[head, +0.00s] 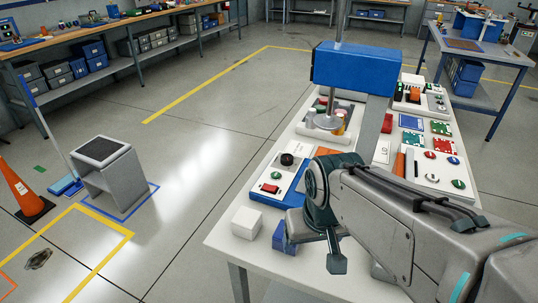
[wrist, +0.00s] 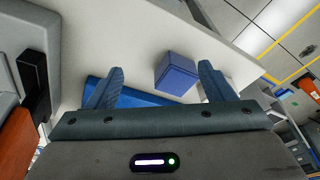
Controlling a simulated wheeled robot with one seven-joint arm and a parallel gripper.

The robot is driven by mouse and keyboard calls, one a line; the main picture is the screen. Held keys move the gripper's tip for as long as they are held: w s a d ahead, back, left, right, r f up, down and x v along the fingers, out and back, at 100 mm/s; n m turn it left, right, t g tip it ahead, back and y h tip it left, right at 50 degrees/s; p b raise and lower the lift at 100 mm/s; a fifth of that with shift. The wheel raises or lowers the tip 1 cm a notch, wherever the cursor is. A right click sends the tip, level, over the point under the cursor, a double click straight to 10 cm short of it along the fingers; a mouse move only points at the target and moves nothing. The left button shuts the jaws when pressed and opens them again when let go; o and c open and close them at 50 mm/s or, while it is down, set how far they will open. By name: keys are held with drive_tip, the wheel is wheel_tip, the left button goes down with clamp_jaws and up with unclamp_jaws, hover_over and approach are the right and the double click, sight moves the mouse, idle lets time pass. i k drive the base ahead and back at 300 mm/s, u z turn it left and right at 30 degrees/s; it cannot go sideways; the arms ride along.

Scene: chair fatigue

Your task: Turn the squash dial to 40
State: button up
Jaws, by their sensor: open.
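A black round knob (head: 287,160), which may be the squash dial, sits on a white-topped panel with a blue base (head: 290,196). A red button (head: 270,188) is on the same panel. The knob's markings are too small to read. Behind it stands a press with a blue head (head: 350,66) and a round grey plate (head: 327,121). My gripper (wrist: 160,84) is open and empty, pointing down over the near end of the table. It is nearer the camera than the knob and apart from it. The knob does not clearly show in the wrist view.
A white cube (head: 246,222) and a blue cube (head: 284,238) stand on the white table near my gripper; the blue cube also shows between my fingers in the wrist view (wrist: 177,74). Other panels with buttons (head: 437,168) lie to the right. Open floor lies left of the table.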

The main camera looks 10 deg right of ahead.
sight(287, 159)
drive_tip(key=k, duration=0.5)
drive_tip(key=u, duration=2)
drive_tip(key=i, duration=0.9)
drive_tip(key=z, duration=2.65)
drive_tip(key=i, duration=0.5)
drive_tip(key=z, duration=0.1)
